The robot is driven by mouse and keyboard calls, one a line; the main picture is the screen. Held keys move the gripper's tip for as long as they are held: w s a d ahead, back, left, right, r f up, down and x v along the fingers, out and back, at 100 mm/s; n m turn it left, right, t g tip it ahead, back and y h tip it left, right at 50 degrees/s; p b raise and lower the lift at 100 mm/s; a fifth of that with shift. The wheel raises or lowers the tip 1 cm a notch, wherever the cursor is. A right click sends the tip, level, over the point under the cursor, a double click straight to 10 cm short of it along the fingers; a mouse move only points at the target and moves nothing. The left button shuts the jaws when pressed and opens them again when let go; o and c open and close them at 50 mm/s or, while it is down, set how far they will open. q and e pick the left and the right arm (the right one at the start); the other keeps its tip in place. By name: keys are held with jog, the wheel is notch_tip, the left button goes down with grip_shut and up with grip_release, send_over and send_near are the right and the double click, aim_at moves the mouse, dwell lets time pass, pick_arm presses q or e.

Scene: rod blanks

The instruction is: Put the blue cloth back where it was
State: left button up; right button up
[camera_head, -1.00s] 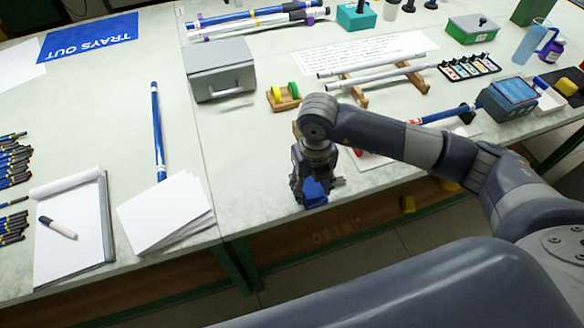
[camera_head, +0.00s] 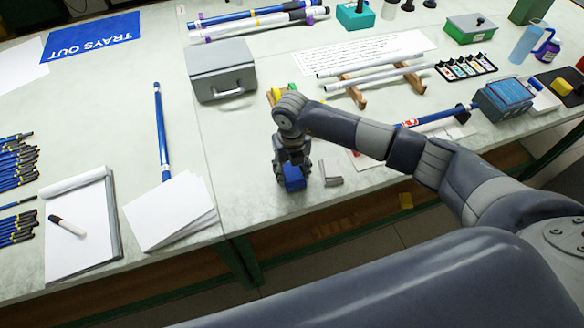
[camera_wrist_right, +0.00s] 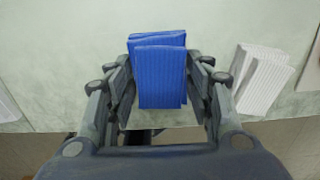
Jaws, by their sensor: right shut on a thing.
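The blue cloth (camera_head: 294,178) is folded and held by my right gripper (camera_head: 292,168) near the front edge of the worktable. In the right wrist view the blue cloth (camera_wrist_right: 160,80) lies between the two fingers of my right gripper (camera_wrist_right: 160,95), which is shut on it. Whether the cloth touches the tabletop is hard to tell. A folded white-grey cloth (camera_head: 331,172) lies just to the right of it, and it also shows in the right wrist view (camera_wrist_right: 262,78). My left gripper is not in view.
A grey box (camera_head: 220,70) stands behind. The table's front edge is close to the gripper. Bare tabletop (camera_head: 235,135) lies left of the gripper.

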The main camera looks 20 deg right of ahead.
aim_at(291, 172)
jog(key=shift+f, duration=0.15)
jog(key=shift+f+b, duration=0.15)
jog(key=shift+b, duration=0.15)
jog(key=o, duration=1)
jog(key=shift+r, duration=0.25)
jog(key=shift+r, duration=0.25)
notch_tip(291, 172, up, 12)
jog(key=shift+f+b, duration=0.2)
jog(key=shift+b, duration=0.65)
jog(key=shift+a, duration=0.1)
